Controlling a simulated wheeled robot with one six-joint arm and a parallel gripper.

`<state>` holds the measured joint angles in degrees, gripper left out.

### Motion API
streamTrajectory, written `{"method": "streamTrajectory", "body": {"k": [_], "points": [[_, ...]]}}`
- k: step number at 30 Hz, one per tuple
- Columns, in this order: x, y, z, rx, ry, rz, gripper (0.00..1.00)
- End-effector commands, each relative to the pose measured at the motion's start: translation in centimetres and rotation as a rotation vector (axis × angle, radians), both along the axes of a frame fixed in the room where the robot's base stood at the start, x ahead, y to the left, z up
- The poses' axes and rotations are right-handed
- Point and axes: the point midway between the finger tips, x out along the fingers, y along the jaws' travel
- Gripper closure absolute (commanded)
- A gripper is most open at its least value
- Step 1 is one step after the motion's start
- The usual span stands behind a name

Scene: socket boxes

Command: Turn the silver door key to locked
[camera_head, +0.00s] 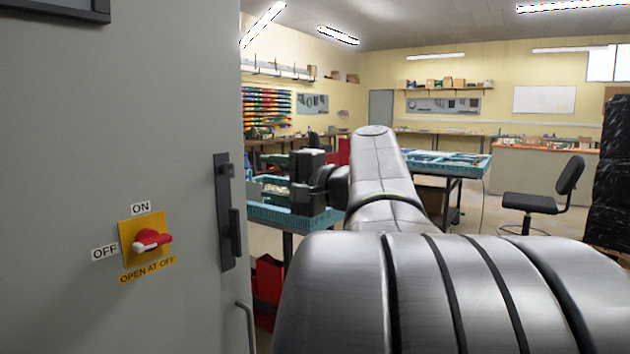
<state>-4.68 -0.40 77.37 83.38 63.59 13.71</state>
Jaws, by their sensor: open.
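A grey cabinet door (75,160) fills the left of the head view. A tall black latch plate with a handle (229,230) sits near its right edge. I cannot make out a silver key on it; any key is too small to tell or out of sight. My gripper (302,182), dark and at the end of my silver arm, is to the right of the latch, apart from the door. It is open, and I see nothing between its jaws.
A red rotary switch (156,240) on a yellow plate is left of the latch, its white tip toward OFF. A grey bar handle (246,325) is lower down. Behind my arm are blue trays (290,217) on a table and a black chair (545,195).

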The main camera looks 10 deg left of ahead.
Motion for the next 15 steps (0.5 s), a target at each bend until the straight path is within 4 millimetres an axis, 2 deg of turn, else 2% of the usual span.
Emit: {"method": "streamTrajectory", "body": {"k": [6,15], "points": [[-0.9,-2.3,0.0,0.0,0.0,-0.002,0.49],[-1.3,-2.9,0.0,0.0,0.0,0.001,0.49]]}}
